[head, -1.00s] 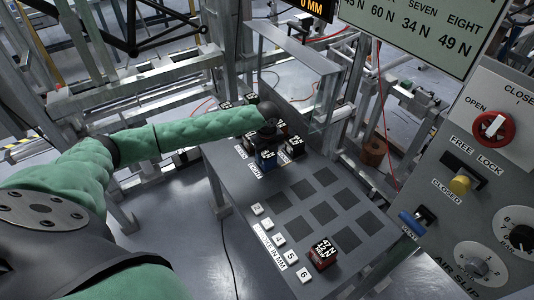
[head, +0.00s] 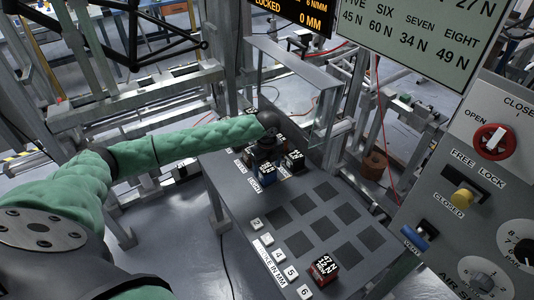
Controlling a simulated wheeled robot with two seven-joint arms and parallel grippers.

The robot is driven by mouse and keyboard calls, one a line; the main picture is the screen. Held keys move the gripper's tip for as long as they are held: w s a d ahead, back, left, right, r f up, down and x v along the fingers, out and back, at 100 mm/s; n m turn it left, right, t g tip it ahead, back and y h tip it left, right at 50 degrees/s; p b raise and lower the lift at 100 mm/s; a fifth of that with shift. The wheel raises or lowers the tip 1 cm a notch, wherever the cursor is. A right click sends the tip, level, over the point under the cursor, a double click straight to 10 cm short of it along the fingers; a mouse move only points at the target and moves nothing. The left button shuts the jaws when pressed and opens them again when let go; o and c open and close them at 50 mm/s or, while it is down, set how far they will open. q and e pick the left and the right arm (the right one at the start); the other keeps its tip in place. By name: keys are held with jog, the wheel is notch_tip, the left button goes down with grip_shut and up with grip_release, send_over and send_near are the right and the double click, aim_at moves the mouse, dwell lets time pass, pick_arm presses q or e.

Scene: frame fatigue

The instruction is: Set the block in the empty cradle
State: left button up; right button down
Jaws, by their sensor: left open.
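My left gripper (head: 266,152) points down over a cluster of blocks at the far left end of the grey table (head: 235,205). It is open; its fingertips are small and dark, and I cannot tell whether they touch a block. A blue block (head: 261,175) and a black block (head: 293,162) with white lettering stand beside it. Other blocks there are partly hidden by the gripper. A red block with a black top (head: 323,269) stands alone near the table's front end. I cannot make out an empty cradle with certainty. My right gripper is not in view.
Several empty dark squares (head: 325,192) lie on the table. White numbered tiles (head: 279,256) line its left edge. A metal frame (head: 295,63) rises behind the blocks. A control panel (head: 478,190) with knobs stands at the right.

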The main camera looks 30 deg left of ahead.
aim_at(267, 168)
pick_arm(q)
notch_tip(267, 168, up, 10)
jog(key=b, duration=0.3)
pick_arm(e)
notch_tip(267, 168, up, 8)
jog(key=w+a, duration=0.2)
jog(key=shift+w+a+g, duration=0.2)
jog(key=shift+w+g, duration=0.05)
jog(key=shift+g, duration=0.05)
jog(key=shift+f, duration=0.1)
